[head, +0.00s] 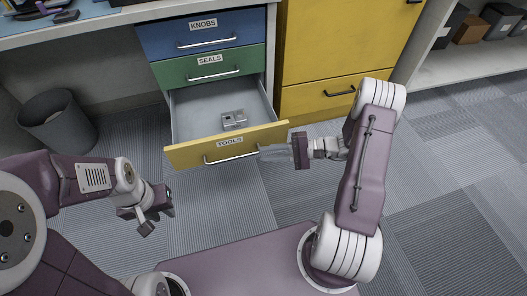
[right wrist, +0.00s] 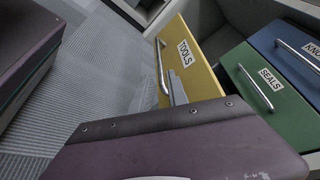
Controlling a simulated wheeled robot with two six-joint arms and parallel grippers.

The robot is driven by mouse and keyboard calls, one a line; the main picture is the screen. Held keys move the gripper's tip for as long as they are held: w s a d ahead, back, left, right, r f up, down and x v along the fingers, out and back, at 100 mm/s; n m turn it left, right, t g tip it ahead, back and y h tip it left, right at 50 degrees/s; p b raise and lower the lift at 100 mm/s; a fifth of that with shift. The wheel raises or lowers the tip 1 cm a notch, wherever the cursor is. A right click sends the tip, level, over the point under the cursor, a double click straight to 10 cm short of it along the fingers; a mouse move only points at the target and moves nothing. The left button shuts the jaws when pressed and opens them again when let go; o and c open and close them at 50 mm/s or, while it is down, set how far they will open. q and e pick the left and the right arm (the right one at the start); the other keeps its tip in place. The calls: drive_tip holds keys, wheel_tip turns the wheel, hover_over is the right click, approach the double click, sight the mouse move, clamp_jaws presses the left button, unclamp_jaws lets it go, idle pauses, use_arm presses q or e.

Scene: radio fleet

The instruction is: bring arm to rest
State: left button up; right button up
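My right gripper (head: 274,153) is beside the right end of the open yellow TOOLS drawer (head: 185,157), pointing left towards its front. In the right wrist view a grey finger shows close to the drawer's yellow front (right wrist: 196,72); I cannot tell whether it touches, or whether the gripper is open or shut. It is apart from the middle of the drawer's handle (head: 232,158). My left gripper (head: 157,212) hangs over the floor at the lower left, its fingers apart and empty. A small grey metal object (head: 234,120) lies inside the drawer.
The green SEALS drawer (head: 195,69) and blue KNOBS drawer (head: 180,38) above are shut. A yellow cabinet (head: 310,60) stands to the right. A dark bin (head: 58,125) stands at left under the desk (head: 110,18). Carpet at right (head: 450,170) is clear.

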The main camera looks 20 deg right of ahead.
drive_tip(key=shift+a, duration=0.1)
drive_tip(key=s+a+r+n+g+p, duration=0.1)
drive_tip(key=a+r+n+g+p, duration=0.3)
drive_tip(key=a+r, duration=0.5)
drive_tip(key=s+d+r+n+g+h+p, duration=0.1)
drive_tip(key=s+n+g+h, duration=0.1)
drive_tip(key=s+n+h, duration=0.4)
drive_tip(key=s+d+r+n+g+h+p, duration=0.1)
drive_tip(key=s+r+g+h, duration=0.15)
drive_tip(key=s, duration=0.55)
drive_tip(key=w+d+f+m+t+h+p, duration=0.1)
drive_tip(key=w+d+t+h+p, duration=0.2)
drive_tip(key=d+t+h, duration=0.5)
wheel_tip(320, 180, up, 35)
drive_tip(key=d+g+y+p, duration=0.1)
drive_tip(key=g+y+p, duration=0.1)
drive_tip(key=p, duration=3.3)
drive_tip(key=shift+s+d+r+g, duration=0.15)
drive_tip(key=shift+d+g, duration=0.05)
drive_tip(key=shift+g, duration=0.35)
